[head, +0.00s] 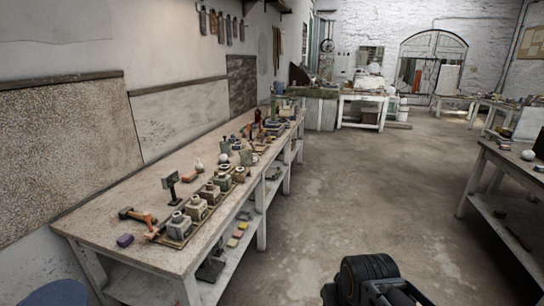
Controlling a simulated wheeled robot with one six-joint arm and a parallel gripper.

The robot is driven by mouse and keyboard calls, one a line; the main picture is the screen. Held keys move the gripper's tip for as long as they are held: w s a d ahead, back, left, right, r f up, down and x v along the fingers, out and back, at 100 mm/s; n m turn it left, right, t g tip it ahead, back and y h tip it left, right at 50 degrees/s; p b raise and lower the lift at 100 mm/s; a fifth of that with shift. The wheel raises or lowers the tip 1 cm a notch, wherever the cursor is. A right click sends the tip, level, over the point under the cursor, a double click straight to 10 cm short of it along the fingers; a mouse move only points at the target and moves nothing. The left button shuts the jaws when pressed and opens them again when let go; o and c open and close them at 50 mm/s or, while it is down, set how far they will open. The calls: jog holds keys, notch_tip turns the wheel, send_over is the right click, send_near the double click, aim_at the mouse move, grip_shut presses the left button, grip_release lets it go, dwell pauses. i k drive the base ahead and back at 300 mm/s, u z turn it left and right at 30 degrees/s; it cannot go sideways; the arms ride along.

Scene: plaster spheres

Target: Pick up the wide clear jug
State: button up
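I cannot make out a wide clear jug in the head view; the items on the benches are small and far off. The long workbench (95,216) runs along the left wall and carries many small objects. A dark part of my own arm shows at the bottom edge, right of the middle. The fingers of my gripper do not show.
On the long bench stand several square pots on a tray (172,244), a hammer (138,216), a purple block (124,240) and a small dark stand (171,186). Another bench (520,163) stands at right. The concrete floor (370,190) between is clear.

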aim_at(250, 159)
jog(key=z, duration=0.45)
jog(key=i, duration=2.85)
jog(key=u, duration=1.8)
jog(key=i, duration=0.8)
jog(key=u, duration=0.65)
